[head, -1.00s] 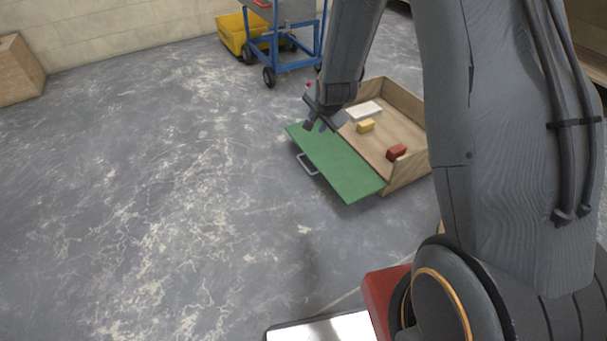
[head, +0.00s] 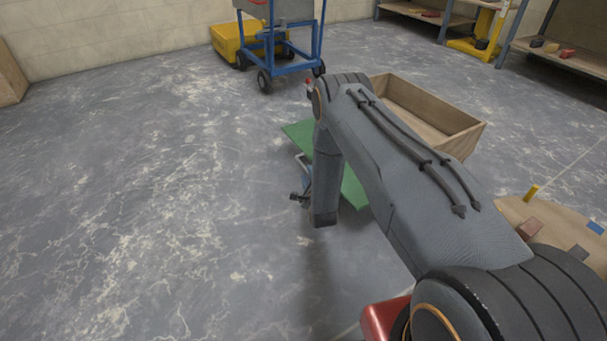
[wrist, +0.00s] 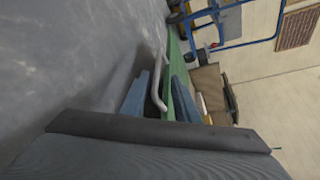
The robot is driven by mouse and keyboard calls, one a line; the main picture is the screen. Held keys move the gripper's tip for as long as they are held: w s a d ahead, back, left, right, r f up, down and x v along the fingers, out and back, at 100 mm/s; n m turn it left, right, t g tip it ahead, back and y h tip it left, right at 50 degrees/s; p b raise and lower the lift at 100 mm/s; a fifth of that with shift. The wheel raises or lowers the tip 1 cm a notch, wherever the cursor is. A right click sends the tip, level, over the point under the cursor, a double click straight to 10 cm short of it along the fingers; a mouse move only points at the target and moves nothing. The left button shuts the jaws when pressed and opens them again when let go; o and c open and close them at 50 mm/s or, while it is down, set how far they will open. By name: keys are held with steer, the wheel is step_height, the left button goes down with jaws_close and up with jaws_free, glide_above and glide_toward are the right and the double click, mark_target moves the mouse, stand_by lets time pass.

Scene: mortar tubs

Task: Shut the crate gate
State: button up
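The green gate (head: 354,188) of the wooden crate (head: 446,113) is folded down and lies low in front of the crate's open side. My arm covers its middle. A grey bar handle (head: 302,163) is on the gate's outer edge. My gripper (head: 301,188) is low beside that edge, at the handle. In the wrist view the two fingers of my gripper (wrist: 159,88) are apart, with the bent handle (wrist: 158,75) between them and the gate (wrist: 177,72) seen edge-on. I cannot tell whether a finger touches the handle.
A blue cart (head: 284,68) and a yellow tub (head: 229,44) stand behind the crate. Shelves (head: 560,57) are at the back right. A wooden surface with small blocks (head: 529,228) is at the right. The floor to the left is clear.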

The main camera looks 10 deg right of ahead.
mark_target(304, 166)
steer(key=shift+f+b+x, duration=0.15)
steer(key=shift+b+x, duration=0.9)
steer(key=shift+x, duration=0.9)
steer(key=shift+f+b+x, duration=0.15)
steer(key=shift+b+x, duration=0.9)
steer(key=shift+x, duration=0.9)
steer(key=shift+c, duration=0.4)
jaws_close()
steer(key=shift+a, duration=0.1)
